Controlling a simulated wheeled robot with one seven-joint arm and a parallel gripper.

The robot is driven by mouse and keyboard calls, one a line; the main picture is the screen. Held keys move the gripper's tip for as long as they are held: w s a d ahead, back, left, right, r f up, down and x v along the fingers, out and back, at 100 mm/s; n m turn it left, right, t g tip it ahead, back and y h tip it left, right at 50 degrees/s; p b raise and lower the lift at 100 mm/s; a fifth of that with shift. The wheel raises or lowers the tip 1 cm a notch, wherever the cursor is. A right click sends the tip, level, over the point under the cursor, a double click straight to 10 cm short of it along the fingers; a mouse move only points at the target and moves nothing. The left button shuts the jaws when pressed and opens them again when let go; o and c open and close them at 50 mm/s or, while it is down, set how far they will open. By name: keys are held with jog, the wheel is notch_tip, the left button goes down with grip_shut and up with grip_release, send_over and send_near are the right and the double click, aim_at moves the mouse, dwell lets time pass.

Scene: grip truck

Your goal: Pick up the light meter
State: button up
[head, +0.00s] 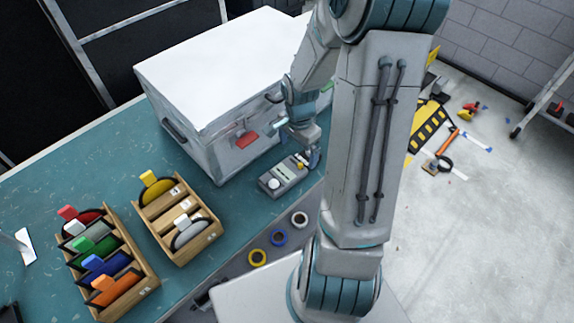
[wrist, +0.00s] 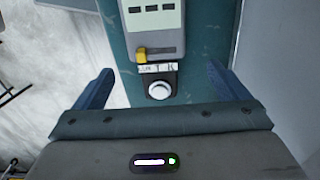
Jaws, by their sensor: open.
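The light meter (head: 280,178) is a grey box lying on the teal bench top in front of the white case. In the wrist view my gripper (wrist: 160,78) is open, with one blue finger on each side of the meter's dome end. Gaps show between both fingers and the meter.
A large white case (head: 230,80) stands just behind the meter. Wooden racks (head: 183,220) (head: 147,291) with coloured pieces are at left. Tape rolls (head: 279,238) lie by the bench's front edge. Open floor (head: 480,210) lies at right.

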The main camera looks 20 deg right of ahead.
aim_at(298, 162)
jog(key=shift+s+d+f, duration=0.1)
jog(key=shift+f, duration=0.65)
jog(key=shift+s+f+p, duration=0.1)
jog(key=shift+f+p, duration=0.25)
jog(key=shift+f, duration=1.95)
jog(key=c, duration=1.3)
